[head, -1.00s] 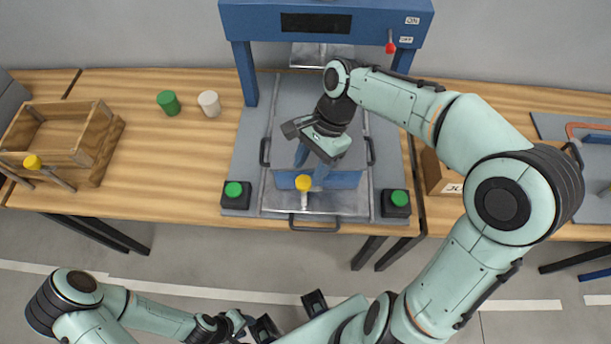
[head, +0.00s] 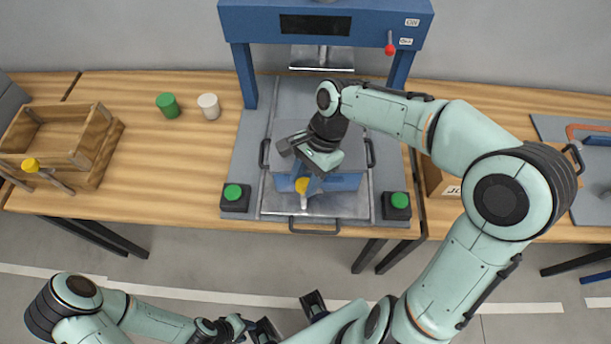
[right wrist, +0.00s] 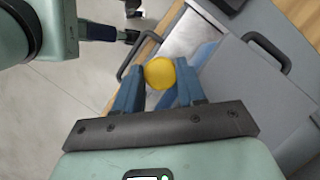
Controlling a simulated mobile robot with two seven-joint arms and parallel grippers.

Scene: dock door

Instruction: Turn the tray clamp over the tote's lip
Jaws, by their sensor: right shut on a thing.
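The tray clamp's yellow knob (head: 302,186) is at the front of the blue tote (head: 346,181), which sits on the metal tray (head: 345,203). My right gripper (head: 308,184) reaches down over the clamp and partly hides it. In the right wrist view, the right gripper (right wrist: 160,88) has its two blue fingers on either side of the yellow knob (right wrist: 160,73), shut on it. The clamp's arm below the knob is mostly hidden there. My left gripper (head: 240,325) is low at the bottom edge, away from the table; its jaws are not clear.
A blue press frame (head: 240,60) with a red-knobbed lever stands behind the tray. Green buttons (head: 233,192) (head: 399,200) flank it. A wooden crate (head: 85,150), a green cup (head: 168,105) and a white cup (head: 209,106) stand left.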

